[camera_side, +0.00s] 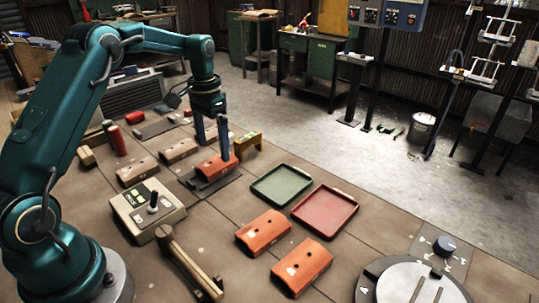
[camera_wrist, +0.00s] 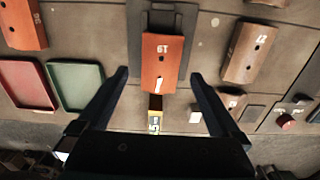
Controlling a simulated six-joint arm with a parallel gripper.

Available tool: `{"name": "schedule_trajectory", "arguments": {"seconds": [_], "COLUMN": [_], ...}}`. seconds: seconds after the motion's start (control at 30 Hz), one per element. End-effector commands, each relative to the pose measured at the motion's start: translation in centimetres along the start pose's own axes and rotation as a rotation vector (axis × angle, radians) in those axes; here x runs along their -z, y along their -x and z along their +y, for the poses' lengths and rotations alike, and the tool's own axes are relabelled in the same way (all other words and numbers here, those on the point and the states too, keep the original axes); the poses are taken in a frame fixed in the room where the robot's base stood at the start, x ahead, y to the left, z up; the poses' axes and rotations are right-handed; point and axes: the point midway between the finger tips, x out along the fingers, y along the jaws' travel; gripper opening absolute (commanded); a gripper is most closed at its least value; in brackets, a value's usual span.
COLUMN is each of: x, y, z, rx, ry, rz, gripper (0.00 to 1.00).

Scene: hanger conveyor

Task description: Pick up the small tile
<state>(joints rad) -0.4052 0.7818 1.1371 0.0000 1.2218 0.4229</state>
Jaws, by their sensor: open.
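An orange tile (camera_side: 215,167) with white marks and dark holes lies on a dark plate (camera_side: 204,188) in the side view. It also shows in the wrist view, upper middle (camera_wrist: 162,60). My gripper (camera_side: 212,150) points down at this tile's far end in the side view. In the wrist view the two fingers (camera_wrist: 160,73) are spread wide, one on each side of the tile, with nothing held. I cannot tell whether a finger touches it. Two more orange tiles (camera_side: 263,232) (camera_side: 301,266) lie at front, and brown tiles (camera_side: 178,150) (camera_side: 137,171) lie left.
A green tray (camera_side: 282,183) and a red tray (camera_side: 325,211) lie right of the tile. A yellow block (camera_side: 248,142) stands close behind it. A red bottle (camera_side: 115,139) is at left.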

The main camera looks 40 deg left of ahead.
Motion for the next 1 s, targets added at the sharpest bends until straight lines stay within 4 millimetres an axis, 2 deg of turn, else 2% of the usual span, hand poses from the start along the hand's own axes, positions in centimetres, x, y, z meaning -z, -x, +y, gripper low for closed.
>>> {"name": "schedule_trajectory", "arguments": {"seconds": [0.4, 0.7, 0.73, 0.93, 0.97, 1.0], "x": [-0.2, -0.1, -0.1, -0.1, -0.1, -0.1], "y": [-4.6, -4.9, -4.9, -4.9, -4.9, -4.9], "z": [-0.1, -0.1, -0.1, -0.1, -0.1, -0.1], "rx": [-0.001, 0.0, 0.0, 0.0, 0.0, 0.0], "ry": [0.005, 0.005, 0.005, 0.005, 0.005, 0.005], "rz": [-0.003, 0.0, 0.0, 0.0, 0.0, 0.0], "gripper": [1.0, 1.0, 0.96, 0.2, 0.12, 0.12]}}
